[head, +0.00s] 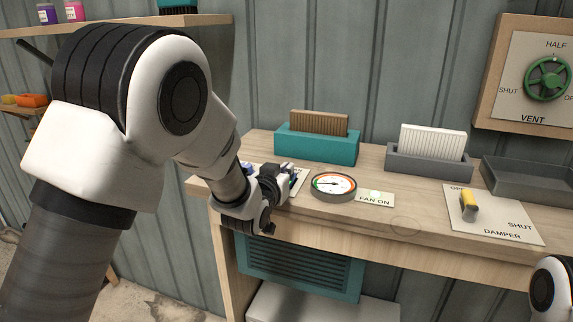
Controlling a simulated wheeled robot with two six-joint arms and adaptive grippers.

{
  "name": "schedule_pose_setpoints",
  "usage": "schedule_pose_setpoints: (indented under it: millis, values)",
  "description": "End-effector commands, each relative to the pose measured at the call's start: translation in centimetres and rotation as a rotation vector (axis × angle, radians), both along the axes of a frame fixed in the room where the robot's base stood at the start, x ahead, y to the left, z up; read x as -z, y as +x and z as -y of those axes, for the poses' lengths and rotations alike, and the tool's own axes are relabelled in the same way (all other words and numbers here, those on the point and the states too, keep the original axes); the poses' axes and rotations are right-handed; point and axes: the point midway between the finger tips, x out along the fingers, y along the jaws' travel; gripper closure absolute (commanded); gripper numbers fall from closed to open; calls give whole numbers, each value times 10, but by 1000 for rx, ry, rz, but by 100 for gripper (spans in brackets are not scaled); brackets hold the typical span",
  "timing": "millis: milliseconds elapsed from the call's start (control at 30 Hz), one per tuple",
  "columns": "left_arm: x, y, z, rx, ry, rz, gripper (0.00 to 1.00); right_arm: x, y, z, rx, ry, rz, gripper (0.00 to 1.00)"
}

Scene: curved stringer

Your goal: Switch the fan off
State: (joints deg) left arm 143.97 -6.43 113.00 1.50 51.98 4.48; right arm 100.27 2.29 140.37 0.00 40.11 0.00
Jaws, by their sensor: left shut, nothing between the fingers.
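A white plate (301,175) lies on the workbench at the left, mostly hidden behind my left gripper; only the end of a word reading "N" shows. A small blue part (246,168) shows beside the gripper; I cannot tell whether it is the switch. My left gripper (286,172) is shut and empty, over or against this plate; contact cannot be told. To its right is a round gauge (333,185) with a red, white and green dial. Beside it a label reads "FAN ON" (374,199) with a small pale-green lamp (375,194). My right gripper is out of view.
Behind stand a teal holder with a brown filter (318,123) and a grey holder with a white filter (433,141). At the right are a yellow damper lever (468,206), a grey tray (530,180) and a green vent wheel (547,79).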

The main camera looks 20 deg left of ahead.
Motion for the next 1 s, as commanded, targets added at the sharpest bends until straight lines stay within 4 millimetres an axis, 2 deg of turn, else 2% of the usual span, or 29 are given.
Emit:
schedule_pose_setpoints:
  millis: [133, 400, 467, 600, 667, 867, 1000]
  values:
    - [7, 1, 0, 0, 0, 1, 100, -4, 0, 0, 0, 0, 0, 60]
    - [8, 0, 0, 0, 0, 1, 100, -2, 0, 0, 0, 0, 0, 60]
    - [11, 1, 0, 0, 0, 2, 100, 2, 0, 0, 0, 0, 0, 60]
    - [22, 3, 0, 0, 0, 3, 100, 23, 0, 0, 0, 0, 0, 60]
    - [14, 3, 0, 0, 0, 1, 100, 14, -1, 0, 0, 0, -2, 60]
    - [12, 3, 0, 0, 0, 0, 100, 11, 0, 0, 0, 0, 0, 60]
    - [-7, 8, -1, -1, 0, 2, 100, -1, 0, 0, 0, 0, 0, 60]
